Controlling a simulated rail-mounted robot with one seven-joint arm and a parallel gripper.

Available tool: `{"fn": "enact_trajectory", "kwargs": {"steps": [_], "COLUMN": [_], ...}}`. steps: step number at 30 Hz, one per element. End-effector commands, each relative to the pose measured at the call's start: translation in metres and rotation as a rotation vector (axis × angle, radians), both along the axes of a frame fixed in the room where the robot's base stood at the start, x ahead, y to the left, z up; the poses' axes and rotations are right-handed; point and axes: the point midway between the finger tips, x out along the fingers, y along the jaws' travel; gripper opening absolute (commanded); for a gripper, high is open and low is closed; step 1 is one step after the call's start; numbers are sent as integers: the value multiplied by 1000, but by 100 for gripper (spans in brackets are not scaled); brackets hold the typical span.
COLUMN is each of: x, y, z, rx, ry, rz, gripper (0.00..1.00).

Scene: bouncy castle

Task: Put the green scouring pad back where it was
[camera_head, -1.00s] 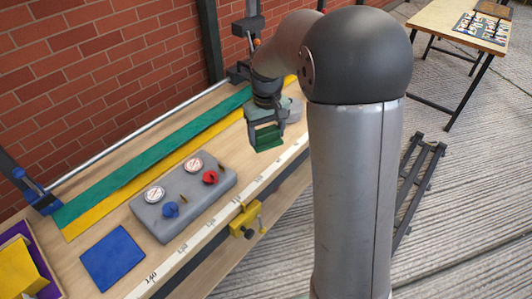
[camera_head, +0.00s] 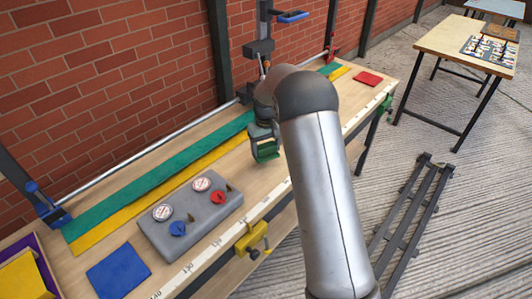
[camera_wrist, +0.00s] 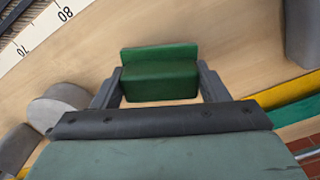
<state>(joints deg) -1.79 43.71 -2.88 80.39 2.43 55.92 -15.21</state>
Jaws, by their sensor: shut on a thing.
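The green scouring pad (camera_head: 267,151) is a green block held between the fingers of my gripper (camera_head: 263,141) above the wooden bench in the head view. In the wrist view the pad (camera_wrist: 160,75) sits between the two dark fingers of my gripper (camera_wrist: 160,88), with bare wood around it in the picture. My gripper is shut on the pad. A blue square pad (camera_head: 118,270) lies at the bench's near left, and a red square pad (camera_head: 368,78) lies at its far right. My arm hides part of the bench right of the gripper.
A grey gauge panel (camera_head: 190,222) with knobs is on the bench left of my gripper. Green (camera_head: 160,172) and yellow (camera_head: 150,192) strips run along the back. A yellow clamp (camera_head: 251,237) is at the front edge. A grey round object (camera_wrist: 62,104) shows left in the wrist view.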

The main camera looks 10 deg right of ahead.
Motion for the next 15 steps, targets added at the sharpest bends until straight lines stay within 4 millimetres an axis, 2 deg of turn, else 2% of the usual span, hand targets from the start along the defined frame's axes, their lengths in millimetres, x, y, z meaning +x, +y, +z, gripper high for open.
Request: {"fn": "enact_trajectory", "kwargs": {"steps": [2, 7, 15], "x": [5, 3, 4], "y": [-1, 0, 0], "z": [-6, -31, -35], "rx": [0, 0, 0], "ry": [1, 3, -1], "rz": [0, 0, 0], "gripper": [43, 43, 43]}}
